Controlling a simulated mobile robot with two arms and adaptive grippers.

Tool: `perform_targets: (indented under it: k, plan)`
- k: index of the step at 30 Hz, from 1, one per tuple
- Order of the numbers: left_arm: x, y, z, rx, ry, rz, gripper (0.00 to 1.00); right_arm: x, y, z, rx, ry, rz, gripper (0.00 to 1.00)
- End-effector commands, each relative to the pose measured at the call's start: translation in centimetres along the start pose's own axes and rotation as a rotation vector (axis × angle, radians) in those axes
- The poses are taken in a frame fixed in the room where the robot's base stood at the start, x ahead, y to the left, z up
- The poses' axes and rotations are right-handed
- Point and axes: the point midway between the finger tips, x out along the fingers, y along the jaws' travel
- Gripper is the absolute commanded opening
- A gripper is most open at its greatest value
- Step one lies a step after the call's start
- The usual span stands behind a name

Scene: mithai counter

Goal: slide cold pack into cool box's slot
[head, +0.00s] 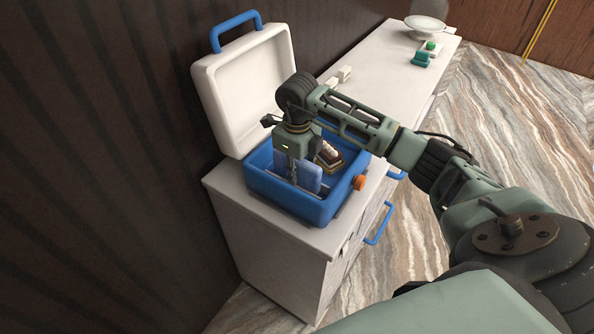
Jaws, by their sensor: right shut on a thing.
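The cool box (341,203) is blue, with its white lid (241,92) standing open at the back left. My right gripper (293,175) points down into the near part of the box and is shut on the light blue cold pack (312,177). The pack stands roughly upright inside the box walls. Its lower edge and the slot are hard to make out, so I cannot tell whether it is in the slot. A small tray of sweets (328,157) is in the box, partly behind my gripper. My left gripper is not in view.
The box stands at the near end of a white counter (382,70). An orange knob (360,183) juts from the box's right side. Small white blocks (344,74), a green item (421,58) and a white dish (425,27) stand farther back. A dark wall closes the left.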

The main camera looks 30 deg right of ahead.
Motion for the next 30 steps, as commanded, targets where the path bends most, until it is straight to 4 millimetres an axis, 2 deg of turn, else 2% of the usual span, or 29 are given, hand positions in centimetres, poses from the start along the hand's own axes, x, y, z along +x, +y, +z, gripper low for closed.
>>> perform_targets:
  k: [1, 3, 4, 11, 30]
  plan:
    - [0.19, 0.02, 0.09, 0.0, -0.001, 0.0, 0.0, 1.2, 0.57, -0.5, -0.005, 0.021, 0.011, 0.0]
    - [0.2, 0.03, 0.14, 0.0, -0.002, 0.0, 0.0, 1.22, 0.59, -0.49, -0.005, 0.021, 0.012, 0.0]
    - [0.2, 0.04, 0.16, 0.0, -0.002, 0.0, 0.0, 1.23, 0.6, -0.49, -0.005, 0.021, 0.012, 0.23]
    - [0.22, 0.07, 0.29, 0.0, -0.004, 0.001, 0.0, 1.26, 0.62, -0.48, -0.005, 0.021, 0.013, 0.42]
    - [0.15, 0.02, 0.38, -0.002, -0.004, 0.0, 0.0, 1.07, 0.51, -0.6, -0.006, 0.024, 0.01, 0.42]
